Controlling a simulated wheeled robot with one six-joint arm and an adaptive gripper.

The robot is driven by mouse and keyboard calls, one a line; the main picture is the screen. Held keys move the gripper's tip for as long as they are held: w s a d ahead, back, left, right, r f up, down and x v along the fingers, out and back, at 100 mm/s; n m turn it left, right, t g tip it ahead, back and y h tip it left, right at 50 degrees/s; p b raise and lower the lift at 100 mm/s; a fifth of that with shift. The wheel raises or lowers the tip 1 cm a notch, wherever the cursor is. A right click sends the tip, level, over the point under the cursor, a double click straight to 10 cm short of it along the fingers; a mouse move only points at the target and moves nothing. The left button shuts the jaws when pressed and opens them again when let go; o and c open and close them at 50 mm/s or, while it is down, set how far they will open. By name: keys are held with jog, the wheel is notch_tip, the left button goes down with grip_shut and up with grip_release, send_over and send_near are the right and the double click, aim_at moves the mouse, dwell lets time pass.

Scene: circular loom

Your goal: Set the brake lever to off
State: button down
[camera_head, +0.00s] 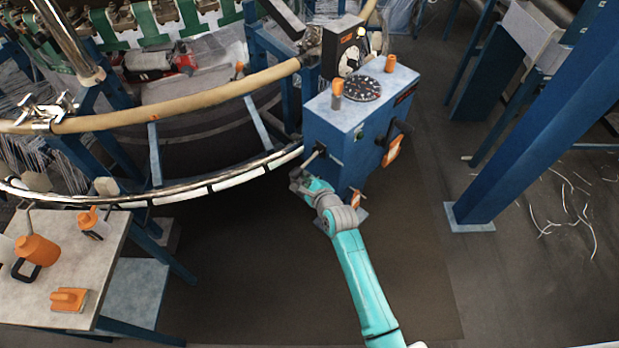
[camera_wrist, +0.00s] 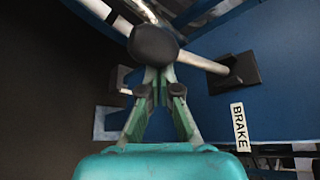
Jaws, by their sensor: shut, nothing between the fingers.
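The brake lever is a pale metal rod (camera_wrist: 203,63) with a black ball knob (camera_wrist: 153,45), coming out of a dark bracket (camera_wrist: 238,74) on the blue cabinet. A white BRAKE label (camera_wrist: 239,127) sits below the bracket in the wrist view. My gripper (camera_wrist: 157,73) is shut and empty, its fingertips right at the knob. I cannot tell whether they touch it. In the head view my gripper (camera_head: 299,179) is at the cabinet's left side, by the lever (camera_head: 311,159), and partly hides its outer end.
The blue control cabinet (camera_head: 335,125) carries a dial and orange knobs on top. The loom's curved rail (camera_head: 225,178) runs close on the left. A table (camera_head: 75,255) with orange tools stands at lower left, and a blue post (camera_head: 530,125) at right. Floor between is clear.

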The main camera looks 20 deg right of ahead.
jog(key=r+m+y, duration=0.1)
jog(key=r+m+g+y, duration=0.1)
jog(key=r, duration=0.1)
jog(key=r+m+g+y, duration=0.1)
jog(key=r+m, duration=0.1)
jog(key=shift+a+r, duration=0.2)
jog(key=shift+a, duration=0.05)
jog(key=shift+r+g, duration=0.2)
jog(key=shift+g, duration=0.1)
jog(key=shift+d+r, duration=0.15)
jog(key=shift+r, duration=0.15)
jog(key=shift+w+r, duration=0.1)
jog(key=shift+r, duration=0.15)
jog(key=shift+d+f, duration=0.15)
jog(key=shift+f, duration=0.35)
send_near(306, 165)
jog(key=s, duration=0.3)
